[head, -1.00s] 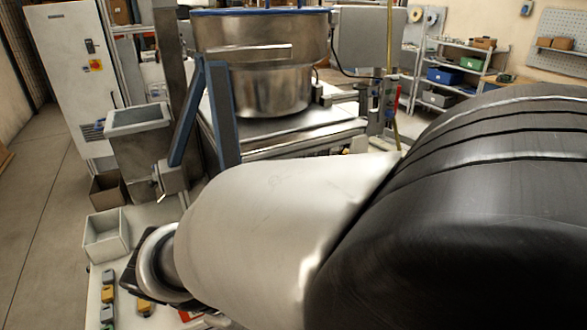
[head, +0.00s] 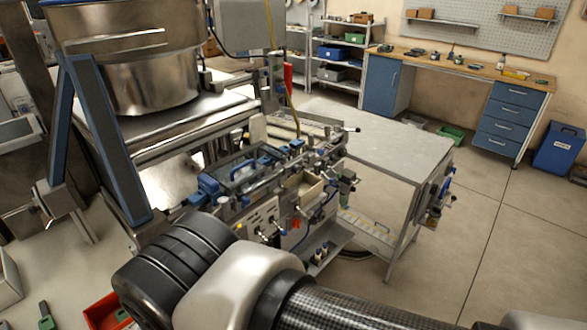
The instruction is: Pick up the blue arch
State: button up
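I cannot pick out a blue arch for certain in the head view. Small blue parts (head: 208,186) sit on the machine bench (head: 262,212) in the middle, but their shape is too small to tell. My gripper is not in view. Only links of my arm show along the bottom, and they hide part of the low left area. A red bin (head: 102,312) with something green in it is partly cut off at the bottom left. A small dark green piece (head: 45,316) lies left of it.
A steel bowl machine (head: 150,85) on a blue-legged frame (head: 100,140) stands at the left. A grey table (head: 385,143) adjoins the machine bench. A workbench with blue drawers (head: 512,120) and a blue bin (head: 558,148) stand at the back right. The right floor is clear.

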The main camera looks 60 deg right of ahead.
aim_at(207, 183)
jog(key=k+l, duration=0.1)
jog(key=l, duration=0.3)
jog(key=k+l, duration=0.1)
jog(key=l, duration=0.25)
jog(key=k+l, duration=0.1)
jog(key=l, duration=0.3)
jog(key=l+u, duration=0.1)
jog(key=l, duration=0.25)
jog(key=k+l, duration=0.2)
jog(key=l, duration=0.15)
jog(key=k+l, duration=0.1)
jog(key=l, duration=0.3)
jog(key=i+j+z, duration=0.1)
jog(key=j, duration=0.25)
jog(key=i+j+z, duration=0.15)
jog(key=i+j, duration=0.15)
jog(key=i+j+z, duration=0.1)
jog(key=j, duration=0.4)
jog(key=i+j+z, duration=0.15)
jog(key=j, duration=0.25)
jog(key=i+j+z, duration=0.1)
jog(key=j, duration=0.3)
jog(key=i, duration=0.05)
